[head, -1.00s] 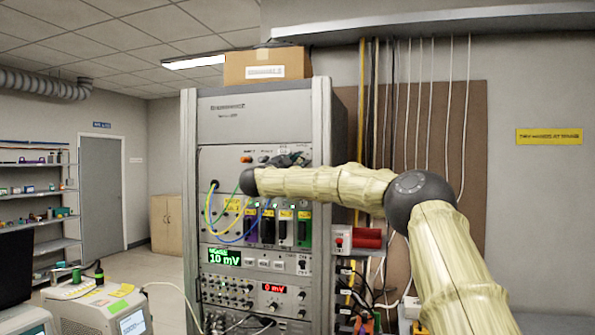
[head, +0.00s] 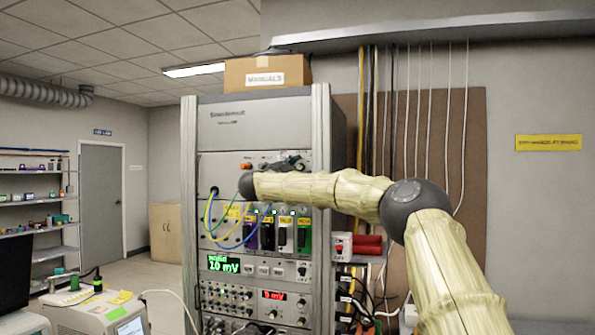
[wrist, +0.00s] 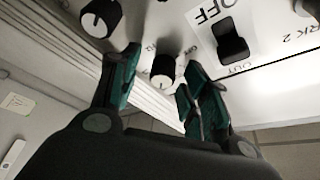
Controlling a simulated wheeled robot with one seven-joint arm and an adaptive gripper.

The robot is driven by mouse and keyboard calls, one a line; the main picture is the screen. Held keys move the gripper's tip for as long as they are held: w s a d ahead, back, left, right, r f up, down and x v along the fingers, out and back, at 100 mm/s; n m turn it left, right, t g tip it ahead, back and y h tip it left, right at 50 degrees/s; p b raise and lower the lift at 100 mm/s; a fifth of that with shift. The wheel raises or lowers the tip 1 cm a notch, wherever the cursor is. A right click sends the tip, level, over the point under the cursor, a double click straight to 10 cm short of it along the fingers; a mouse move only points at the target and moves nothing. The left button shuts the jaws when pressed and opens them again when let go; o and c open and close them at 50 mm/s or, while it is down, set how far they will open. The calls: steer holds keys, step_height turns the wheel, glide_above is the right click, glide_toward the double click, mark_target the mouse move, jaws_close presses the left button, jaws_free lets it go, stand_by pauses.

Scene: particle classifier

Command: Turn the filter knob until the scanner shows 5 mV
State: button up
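The equipment rack (head: 325,130) stands in the middle of the head view. My gripper (wrist: 162,62) is in front of its upper panel, and in the head view the gripper (head: 292,163) is small and dark. In the wrist view its two teal fingers are apart, with a small dark knob with a pale face (wrist: 163,76) between them. Gaps seem to show on both sides of that knob; contact is unclear. A green display (head: 223,264) seems to read 10 mV. A red display (head: 273,295) seems to read 5 mV, but its digit is blurred. I cannot read which is the scanner.
Another black knob (wrist: 100,18) is left of the fingers in the wrist view. A black switch (wrist: 232,45) marked OFF and OUT is on the right. Looped cables (head: 212,215) hang across the panel. A benchtop device (head: 95,315) stands at lower left.

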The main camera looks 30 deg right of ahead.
steer(key=shift+a, duration=0.1)
steer(key=shift+s+a, duration=0.1)
steer(key=shift+a, duration=0.3)
steer(key=v, duration=1.1)
steer(key=shift+f, duration=0.1)
